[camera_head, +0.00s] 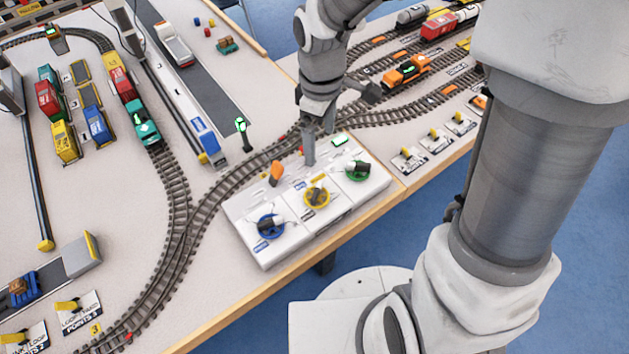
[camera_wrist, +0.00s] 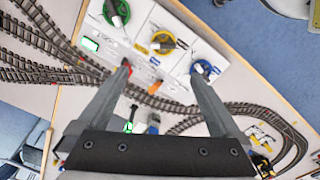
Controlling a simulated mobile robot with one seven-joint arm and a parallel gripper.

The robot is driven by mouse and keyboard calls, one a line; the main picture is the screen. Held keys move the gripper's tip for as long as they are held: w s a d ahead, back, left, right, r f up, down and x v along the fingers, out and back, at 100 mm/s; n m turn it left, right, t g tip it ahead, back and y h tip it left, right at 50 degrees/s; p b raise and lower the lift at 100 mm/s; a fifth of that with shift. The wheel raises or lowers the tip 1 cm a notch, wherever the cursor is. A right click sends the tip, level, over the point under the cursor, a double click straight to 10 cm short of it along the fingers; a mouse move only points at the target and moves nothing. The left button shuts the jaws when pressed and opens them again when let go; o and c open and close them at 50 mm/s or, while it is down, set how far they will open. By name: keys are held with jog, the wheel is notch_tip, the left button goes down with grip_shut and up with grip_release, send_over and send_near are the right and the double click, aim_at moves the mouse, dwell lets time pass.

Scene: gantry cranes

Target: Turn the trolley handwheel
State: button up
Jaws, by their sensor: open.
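Three handwheels sit in a row on a white control console (camera_head: 290,253): a blue wheel (camera_head: 262,230), a yellow wheel (camera_head: 317,200) and a green wheel (camera_head: 358,175). Each has a crank with a dark knob. Their labels are too small to read, so I cannot tell which is the trolley wheel. My gripper (camera_head: 309,160) points down over the back part of the console and holds nothing. In the wrist view its fingers (camera_wrist: 162,72) are wide apart, with the yellow wheel (camera_wrist: 163,46) beyond and between them and the blue wheel (camera_wrist: 205,72) near the right fingertip.
An orange lever (camera_head: 276,171) and a small green display (camera_head: 340,140) stand at the console's back. Railway track (camera_head: 213,190) curves close behind it. A green signal (camera_head: 241,128) stands beyond the track. The table's wooden edge (camera_head: 340,233) runs along the front.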

jog(key=n+b, duration=0.1)
jog(key=b, duration=0.2)
send_near(316, 190)
notch_tip(316, 190, down, 9)
jog(key=shift+f, duration=0.1)
dwell(0.3)
jog(key=c, duration=1.2)
jog(key=shift+c, duration=0.2)
